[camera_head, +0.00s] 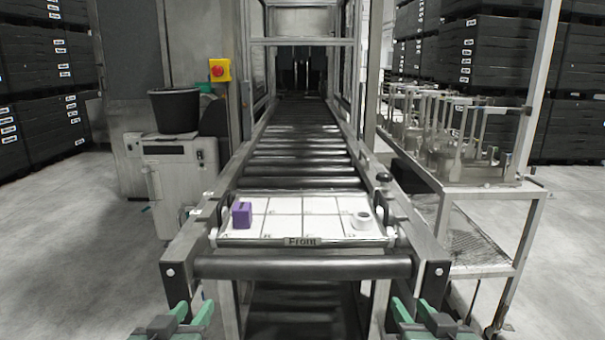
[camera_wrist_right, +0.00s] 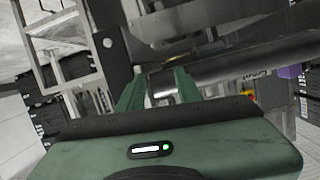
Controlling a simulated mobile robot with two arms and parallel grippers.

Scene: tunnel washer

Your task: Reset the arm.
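My left gripper (camera_head: 193,312) is at the bottom of the head view, left of the conveyor's front end. Its two green fingertips stand apart with nothing between them. My right gripper (camera_head: 413,309) is at the bottom right, by the conveyor's right front leg. The right wrist view shows its green fingers (camera_wrist_right: 157,88) spread, with a gap and nothing held. Both grippers are in front of the conveyor and apart from the tray. The white tray (camera_head: 284,226) marked "Front" lies on the rollers, with a purple block (camera_head: 242,215) at its left and a white round piece (camera_head: 362,220) at its right.
The roller conveyor (camera_head: 303,157) runs back into a metal frame. Its front roller (camera_head: 303,267) is close before my grippers. A metal rack (camera_head: 480,185) with glass-like holders stands right. A black bucket (camera_head: 174,110) stands on a grey cabinet at left. Floor is clear on both sides.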

